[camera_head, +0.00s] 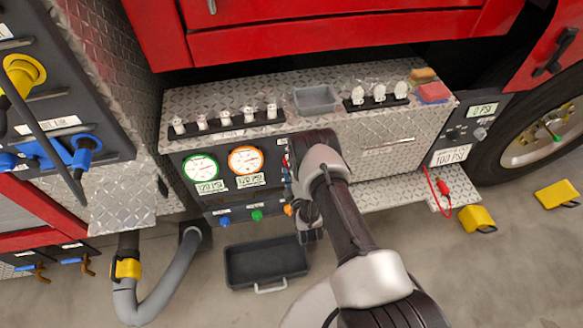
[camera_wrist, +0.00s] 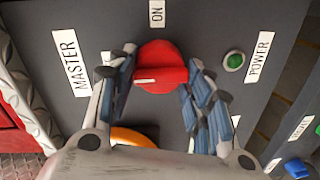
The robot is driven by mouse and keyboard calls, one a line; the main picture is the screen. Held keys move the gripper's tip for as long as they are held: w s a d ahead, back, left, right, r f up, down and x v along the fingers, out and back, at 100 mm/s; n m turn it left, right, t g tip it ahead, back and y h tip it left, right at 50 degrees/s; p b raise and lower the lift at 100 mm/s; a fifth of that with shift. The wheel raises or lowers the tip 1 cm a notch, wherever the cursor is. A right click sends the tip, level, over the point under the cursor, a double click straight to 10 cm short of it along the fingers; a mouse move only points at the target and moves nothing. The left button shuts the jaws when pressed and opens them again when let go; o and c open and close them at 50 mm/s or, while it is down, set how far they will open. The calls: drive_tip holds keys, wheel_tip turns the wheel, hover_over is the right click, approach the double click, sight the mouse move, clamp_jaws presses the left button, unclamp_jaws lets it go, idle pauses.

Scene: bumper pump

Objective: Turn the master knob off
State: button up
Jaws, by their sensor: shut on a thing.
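The master knob is a round red knob (camera_wrist: 161,66) on the dark panel, with a white pointer line on its left side in the wrist view. A MASTER label (camera_wrist: 76,62) is left of it and an ON label (camera_wrist: 156,13) is above it. My gripper (camera_wrist: 162,78) is around the knob, one finger on its left and one on its right, shut on it.
A green light (camera_wrist: 234,61) and a POWER label (camera_wrist: 258,57) are right of the knob. An orange knob (camera_wrist: 132,137) is below. Gauges (camera_head: 245,160) are left of my arm. A black tray (camera_head: 235,265) lies on the floor; a grey hose (camera_head: 165,298) is left of it.

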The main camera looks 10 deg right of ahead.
drive_tip(key=shift+w+d+r, duration=0.15)
drive_tip(key=shift+w+r, duration=0.1)
drive_tip(key=shift+r, duration=0.15)
drive_tip(key=o, duration=0.8)
drive_tip(key=shift+o, duration=1.1)
drive_tip(key=shift+s+f, duration=0.15)
drive_tip(key=shift+f, duration=0.05)
drive_tip(key=shift+s, duration=0.1)
drive_tip(key=s, duration=0.7)
drive_tip(key=shift+s+r, duration=0.15)
drive_tip(key=shift+r, duration=0.1)
